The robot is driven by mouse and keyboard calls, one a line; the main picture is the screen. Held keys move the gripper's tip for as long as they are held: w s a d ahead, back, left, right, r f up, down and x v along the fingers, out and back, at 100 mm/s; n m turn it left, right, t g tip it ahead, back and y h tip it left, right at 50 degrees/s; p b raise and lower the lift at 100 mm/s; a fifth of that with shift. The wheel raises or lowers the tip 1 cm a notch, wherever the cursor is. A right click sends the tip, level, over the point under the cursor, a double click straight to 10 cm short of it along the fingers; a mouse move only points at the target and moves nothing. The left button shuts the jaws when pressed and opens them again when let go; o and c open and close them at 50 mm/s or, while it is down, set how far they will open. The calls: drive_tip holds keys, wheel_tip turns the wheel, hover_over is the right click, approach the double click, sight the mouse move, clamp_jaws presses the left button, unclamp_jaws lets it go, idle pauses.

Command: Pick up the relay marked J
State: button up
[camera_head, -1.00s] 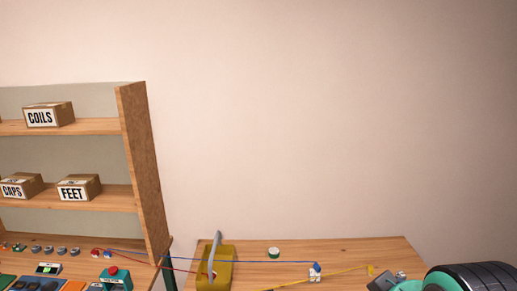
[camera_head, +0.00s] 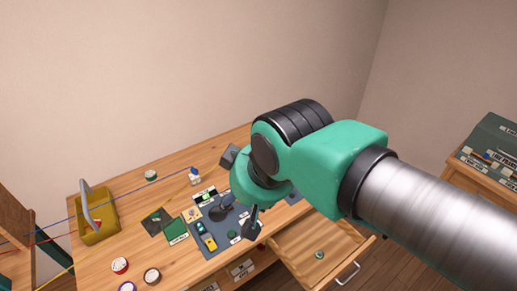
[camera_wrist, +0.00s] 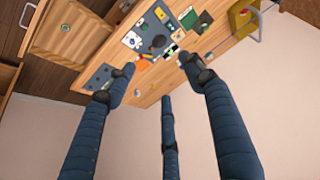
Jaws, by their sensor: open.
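I cannot make out a relay marked J in either view; labels on the small parts are too small to read. Several small parts lie on a dark grey mat (camera_head: 224,241) on the wooden workbench (camera_head: 190,266), partly hidden by my arm. The mat also shows in the wrist view (camera_wrist: 131,40). My gripper (camera_head: 246,190) is above the bench, right of the mat's middle in the head view. In the wrist view my gripper's fingers (camera_wrist: 156,72) are spread wide, with nothing held between them.
An open drawer (camera_head: 300,262) with a small round green thing (camera_head: 319,254) juts from the bench front. A yellow tote (camera_head: 98,230) with a grey handle stands at the left, with coloured wires nearby. Round spools (camera_head: 120,265) lie near the front. A second cabinet (camera_head: 480,190) stands right.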

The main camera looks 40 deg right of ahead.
drive_tip(key=w+d+r+n+g+p, duration=0.15)
drive_tip(key=w+d+n, duration=0.35)
drive_tip(key=w, duration=0.9)
drive_tip(key=w+d+r+n+g+p, duration=0.1)
drive_tip(key=w+d+r+n, duration=0.2)
drive_tip(key=w+d, duration=0.75)
drive_tip(key=w+d+f+n, duration=0.1)
drive_tip(key=w+d+f, duration=0.2)
drive_tip(key=w, duration=0.3)
drive_tip(key=w+d+f+n+g+p, duration=0.1)
drive_tip(key=w+d+f+n, duration=0.15)
drive_tip(key=w, duration=0.35)
drive_tip(key=w+d+f+n, duration=0.1)
drive_tip(key=w+d+f, duration=0.25)
drive_tip(key=w, duration=0.25)
drive_tip(key=w+d+f+n+g+p, duration=0.1)
drive_tip(key=w+d+f+n, duration=0.2)
drive_tip(key=d+f, duration=0.7)
drive_tip(key=w+d+f+n+g+p, duration=0.1)
drive_tip(key=w+d+f+n, duration=0.3)
drive_tip(key=d+f, duration=0.6)
wheel_tip(320, 180, down, 9)
drive_tip(key=shift+w+d+r+p, duration=0.2)
drive_tip(key=shift+w+d+p, duration=0.1)
drive_tip(key=shift+w, duration=0.85)
drive_tip(key=shift+n, duration=0.25)
drive_tip(key=shift+f, duration=4.3)
